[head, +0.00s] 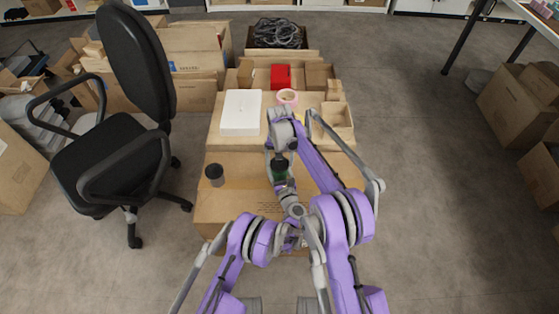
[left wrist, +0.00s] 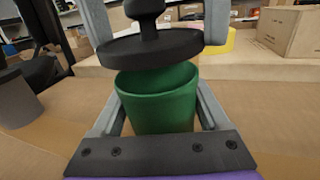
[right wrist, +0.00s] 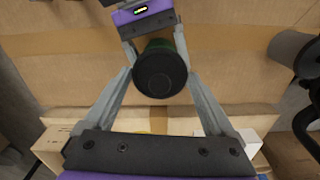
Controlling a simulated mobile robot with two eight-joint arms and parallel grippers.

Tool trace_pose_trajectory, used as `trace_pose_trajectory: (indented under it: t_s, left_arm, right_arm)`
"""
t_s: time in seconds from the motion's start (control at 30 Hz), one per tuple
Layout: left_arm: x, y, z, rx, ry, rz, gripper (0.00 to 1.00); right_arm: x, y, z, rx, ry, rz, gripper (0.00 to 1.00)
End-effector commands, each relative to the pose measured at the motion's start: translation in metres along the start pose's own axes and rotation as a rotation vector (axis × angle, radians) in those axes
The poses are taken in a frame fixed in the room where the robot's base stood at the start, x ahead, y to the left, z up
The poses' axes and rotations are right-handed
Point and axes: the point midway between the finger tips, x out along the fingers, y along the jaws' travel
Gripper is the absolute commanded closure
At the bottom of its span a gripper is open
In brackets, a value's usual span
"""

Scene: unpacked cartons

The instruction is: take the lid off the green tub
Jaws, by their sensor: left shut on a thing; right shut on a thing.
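The green tub (head: 280,177) stands on the cardboard surface, with my left gripper (head: 286,186) shut around it. In the left wrist view the tub (left wrist: 158,100) sits upright between the two fingers. The black lid (left wrist: 150,48), with a knob on top, hangs just above the tub, slightly tilted. A gap shows the tub's open rim and inner wall beneath it. My right gripper (right wrist: 160,78) is shut on the lid from above; in the right wrist view the lid (right wrist: 160,88) shows as a dark disc, hiding most of the tub.
A dark grey cup (head: 214,174) stands left of the tub. An office chair (head: 120,150) stands at the left. Bare cardboard lies around the tub.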

Motion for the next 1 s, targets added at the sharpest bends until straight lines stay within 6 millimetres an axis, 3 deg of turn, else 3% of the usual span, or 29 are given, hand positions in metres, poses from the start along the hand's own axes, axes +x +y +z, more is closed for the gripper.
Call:
trace_pose_trajectory:
  t_s: [0.17,0.5,0.67,0.7,0.8,1.0]
  left_arm:
    - [0.000,0.000,0.000,0.000,0.000,0.000,1.00]
    - [0.000,0.000,0.000,0.000,0.000,0.000,1.00]
    - [0.000,0.000,0.000,0.000,0.000,0.000,1.00]
    - [0.000,0.000,0.000,0.000,0.000,0.000,0.20]
    - [0.000,0.000,0.000,0.000,0.000,0.000,0.02]
    - [0.000,0.000,0.000,0.000,0.000,0.000,0.00]
  right_arm:
    - [-0.004,0.000,0.000,0.000,0.000,0.000,0.77]
    - [-0.040,0.000,0.000,0.000,0.000,0.000,0.77]
    - [-0.040,0.000,0.000,0.000,0.000,0.000,0.77]
    - [-0.040,0.000,0.000,0.000,0.000,0.000,0.77]
    - [-0.040,0.000,0.000,0.000,0.000,0.000,0.77]
    - [-0.040,0.000,0.000,0.000,0.000,0.000,0.77]
